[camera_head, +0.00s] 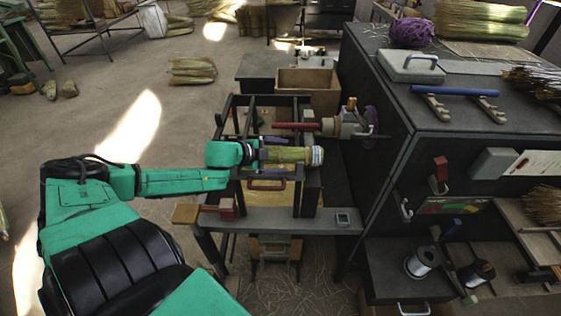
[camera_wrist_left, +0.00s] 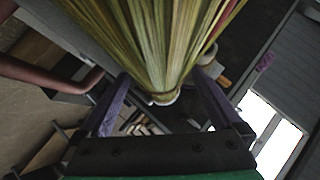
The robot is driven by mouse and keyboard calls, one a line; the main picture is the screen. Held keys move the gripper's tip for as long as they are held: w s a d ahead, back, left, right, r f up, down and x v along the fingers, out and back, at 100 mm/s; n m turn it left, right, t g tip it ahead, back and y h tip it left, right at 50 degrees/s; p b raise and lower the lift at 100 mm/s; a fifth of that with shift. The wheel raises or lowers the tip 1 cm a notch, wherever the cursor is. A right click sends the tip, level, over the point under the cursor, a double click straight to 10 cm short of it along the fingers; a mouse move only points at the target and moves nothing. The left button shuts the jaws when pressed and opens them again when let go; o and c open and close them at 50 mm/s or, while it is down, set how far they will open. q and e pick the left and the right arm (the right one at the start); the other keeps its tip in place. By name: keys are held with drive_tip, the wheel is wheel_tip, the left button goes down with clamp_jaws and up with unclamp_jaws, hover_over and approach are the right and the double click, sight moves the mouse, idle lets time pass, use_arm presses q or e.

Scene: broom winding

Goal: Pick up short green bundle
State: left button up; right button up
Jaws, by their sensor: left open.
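A short green bundle (camera_head: 288,155), yellow-green with a pale band at its right end, lies across the dark winding frame in the head view. In the left wrist view the bundle (camera_wrist_left: 150,35) fans out toward the top and narrows to a tied end between my fingers. I see gaps beside the bundle there. My right gripper is not in view.
The dark frame (camera_head: 307,185) surrounds the bundle. A red-handled spindle (camera_head: 297,126) sits just behind it. A grey bench ledge (camera_head: 275,218) runs in front. A dark cabinet (camera_head: 375,120) blocks the right. Open floor (camera_head: 185,105) lies to the left.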

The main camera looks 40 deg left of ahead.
use_arm(q)
drive_tip(key=shift+b+x, duration=0.4)
drive_tip(key=shift+x, duration=0.35)
drive_tip(key=shift+a, duration=0.1)
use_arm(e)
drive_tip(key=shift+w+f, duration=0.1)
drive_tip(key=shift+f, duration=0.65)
